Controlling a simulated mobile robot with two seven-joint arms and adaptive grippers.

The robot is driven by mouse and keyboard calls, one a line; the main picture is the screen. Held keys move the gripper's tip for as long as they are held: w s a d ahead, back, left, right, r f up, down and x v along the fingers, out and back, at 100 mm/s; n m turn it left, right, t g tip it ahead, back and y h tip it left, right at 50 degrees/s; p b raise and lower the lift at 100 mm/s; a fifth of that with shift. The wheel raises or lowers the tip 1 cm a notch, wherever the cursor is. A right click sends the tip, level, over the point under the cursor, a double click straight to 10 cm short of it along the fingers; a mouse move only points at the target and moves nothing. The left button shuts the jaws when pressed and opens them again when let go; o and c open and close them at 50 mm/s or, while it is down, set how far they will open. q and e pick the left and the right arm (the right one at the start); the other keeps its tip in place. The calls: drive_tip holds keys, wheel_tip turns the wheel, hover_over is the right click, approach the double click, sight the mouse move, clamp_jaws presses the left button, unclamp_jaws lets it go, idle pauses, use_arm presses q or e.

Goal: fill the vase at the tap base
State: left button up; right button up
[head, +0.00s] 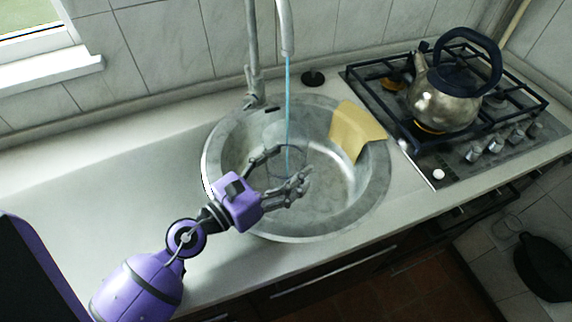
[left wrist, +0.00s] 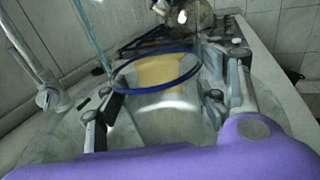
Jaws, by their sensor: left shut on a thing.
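My left gripper (head: 283,170) is shut on the vase, a clear, glass-like vessel with a blue rim (left wrist: 160,90), seen between the fingers in the left wrist view. In the head view the vase is hard to make out against the sink. The gripper holds it over the round metal sink (head: 375,190). The tap (head: 286,30) stands behind the sink, and a thin blue stream of water (head: 288,100) runs down from it to the vase area. In the left wrist view the stream (left wrist: 92,38) meets the rim's left side; whether it falls inside is unclear. My right gripper is out of view.
A yellow cloth (head: 355,128) hangs over the sink's right rim. A steel kettle (head: 443,100) stands on the gas hob (head: 400,125) to the right. A black plug (head: 313,78) lies behind the sink. The counter (head: 110,190) left of the sink is clear.

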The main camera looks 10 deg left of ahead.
use_arm(q)
drive_tip(key=w+a, duration=0.2)
drive_tip(key=w, duration=1)
drive_tip(key=shift+w+a+r+b, duration=0.2)
drive_tip(key=shift+w+a+b, duration=0.05)
drive_tip(key=shift+a+b, duration=0.1)
idle(0.6)
idle(1.1)
idle(0.3)
idle(1.1)
idle(1.3)
